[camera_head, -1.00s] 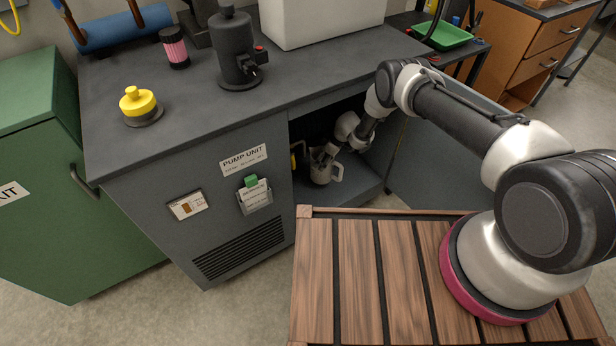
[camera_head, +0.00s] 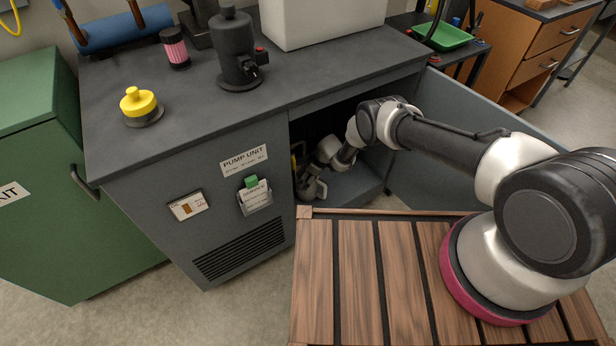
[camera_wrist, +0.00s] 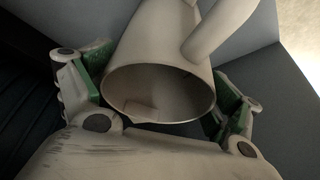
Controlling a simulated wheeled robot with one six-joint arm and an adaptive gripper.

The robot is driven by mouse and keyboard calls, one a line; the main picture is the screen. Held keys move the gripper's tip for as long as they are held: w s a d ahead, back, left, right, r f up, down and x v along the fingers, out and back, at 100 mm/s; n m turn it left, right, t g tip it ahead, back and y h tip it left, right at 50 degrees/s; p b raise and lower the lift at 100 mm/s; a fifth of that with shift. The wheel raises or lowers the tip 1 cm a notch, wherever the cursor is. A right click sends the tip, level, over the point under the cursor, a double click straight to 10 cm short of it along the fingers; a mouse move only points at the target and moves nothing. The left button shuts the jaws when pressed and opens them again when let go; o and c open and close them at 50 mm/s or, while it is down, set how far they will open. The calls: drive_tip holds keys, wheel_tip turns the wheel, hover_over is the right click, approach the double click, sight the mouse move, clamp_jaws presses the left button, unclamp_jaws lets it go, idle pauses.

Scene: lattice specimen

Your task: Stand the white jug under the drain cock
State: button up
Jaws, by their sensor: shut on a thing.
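The white jug (camera_head: 312,190) is inside the open bay of the pump unit, low down near the bay's left side. My gripper (camera_head: 302,182) is in the bay with it. In the wrist view, the jug (camera_wrist: 160,50) sits between the two green-padded fingers of my gripper (camera_wrist: 160,92), which are shut on its sides. Its open mouth faces the camera and its handle rises at the upper right. A yellow part (camera_head: 294,162), perhaps the drain cock, shows at the bay's left edge. I cannot tell whether the jug touches the bay floor.
The pump unit cabinet (camera_head: 150,215) has its door (camera_head: 440,165) swung open to the right. The worktop (camera_head: 190,95) overhangs the dark bay. The bay floor (camera_head: 355,187) is clear to the right of the jug.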

drive_tip(key=shift+f, duration=0.15)
drive_tip(key=o, duration=1.1)
drive_tip(key=shift+r, duration=0.7)
drive_tip(key=v, duration=1.1)
drive_tip(key=shift+s+d+f, duration=0.1)
drive_tip(key=shift+d, duration=0.2)
drive_tip(key=shift+s, duration=0.1)
